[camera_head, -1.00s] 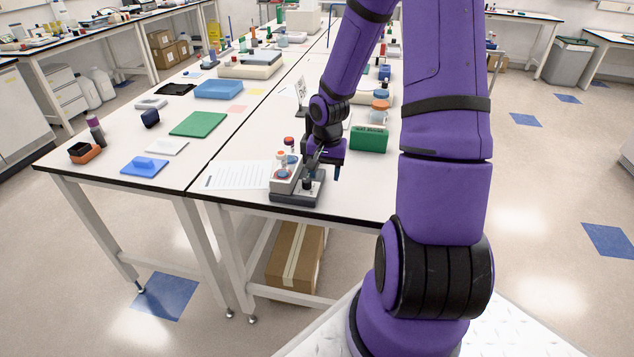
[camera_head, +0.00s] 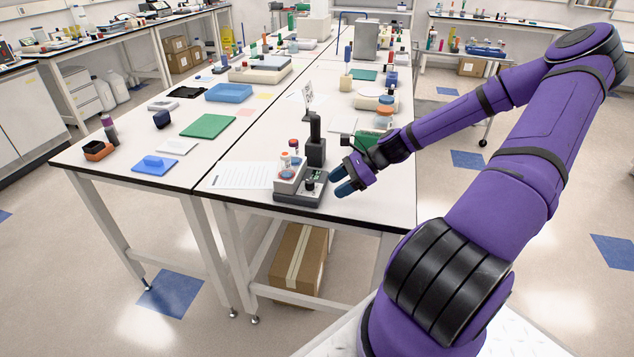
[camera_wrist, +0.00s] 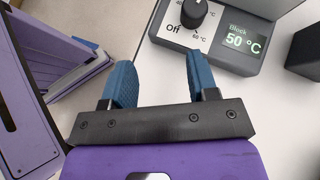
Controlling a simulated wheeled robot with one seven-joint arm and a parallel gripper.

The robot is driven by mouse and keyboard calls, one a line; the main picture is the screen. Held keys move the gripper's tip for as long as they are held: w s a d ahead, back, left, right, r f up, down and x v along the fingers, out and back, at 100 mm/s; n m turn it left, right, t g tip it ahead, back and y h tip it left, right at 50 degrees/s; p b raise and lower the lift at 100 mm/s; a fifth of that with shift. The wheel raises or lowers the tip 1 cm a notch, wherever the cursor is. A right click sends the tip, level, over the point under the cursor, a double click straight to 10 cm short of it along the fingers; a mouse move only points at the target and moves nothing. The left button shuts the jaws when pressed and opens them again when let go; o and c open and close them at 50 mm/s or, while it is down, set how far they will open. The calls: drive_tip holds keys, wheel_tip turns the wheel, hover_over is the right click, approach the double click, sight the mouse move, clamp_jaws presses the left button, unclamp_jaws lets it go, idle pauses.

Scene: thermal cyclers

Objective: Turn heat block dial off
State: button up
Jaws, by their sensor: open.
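The heat block (camera_head: 300,188) is a dark grey device near the front edge of the bench in the head view, with a lighter block holding capped vials on its left. Its black dial (camera_wrist: 194,13) shows at the top of the wrist view, beside "Off" and "60 °C" marks. The dial's pointer direction is hard to tell. The block's display (camera_wrist: 243,38) reads "Block 50 °C". My gripper (camera_head: 341,181) is just right of the heat block, apart from it. In the wrist view its blue fingers (camera_wrist: 163,82) are spread and empty, short of the dial.
A black upright post (camera_head: 316,140) stands behind the heat block, and a printed sheet (camera_head: 242,175) lies to its left. A green box and jars (camera_head: 384,118) stand behind my gripper. The bench front edge is close to my gripper.

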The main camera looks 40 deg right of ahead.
sight(312, 181)
drive_tip(key=d+r+m+t, duration=0.3)
drive_tip(key=d, duration=0.1)
drive_tip(key=shift+y, duration=0.4)
drive_tip(key=x, duration=1.1)
drive_tip(key=shift+r, duration=0.15)
drive_tip(key=c, duration=0.9)
